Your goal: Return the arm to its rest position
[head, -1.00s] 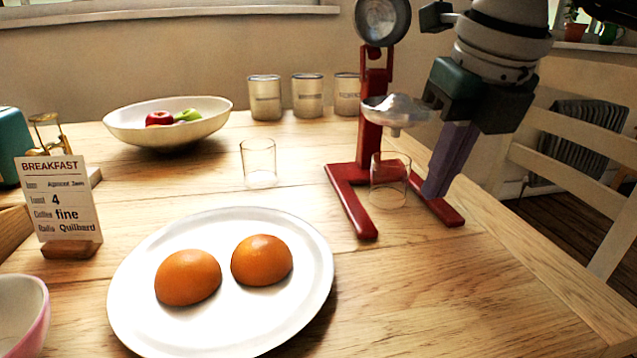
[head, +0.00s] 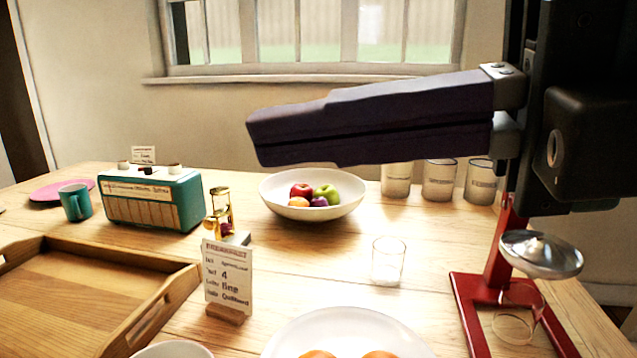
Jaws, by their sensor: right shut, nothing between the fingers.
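My right gripper (head: 256,138) shows large and close to the camera in the head view. Its two long dark fingers point left and lie together, shut and empty. It is raised above the table, in front of the wall below the window. The wrist and arm fill the right edge of the picture. They hide the upper part of the red juice press (head: 476,318). My left gripper is not in view.
On the table stand a fruit bowl (head: 345,201), an empty glass (head: 388,262), several canisters (head: 438,181), a menu card (head: 228,275), a teal radio (head: 152,199), a wooden tray (head: 150,325) and a white plate (head: 300,330) with orange halves. A second glass stands under the press.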

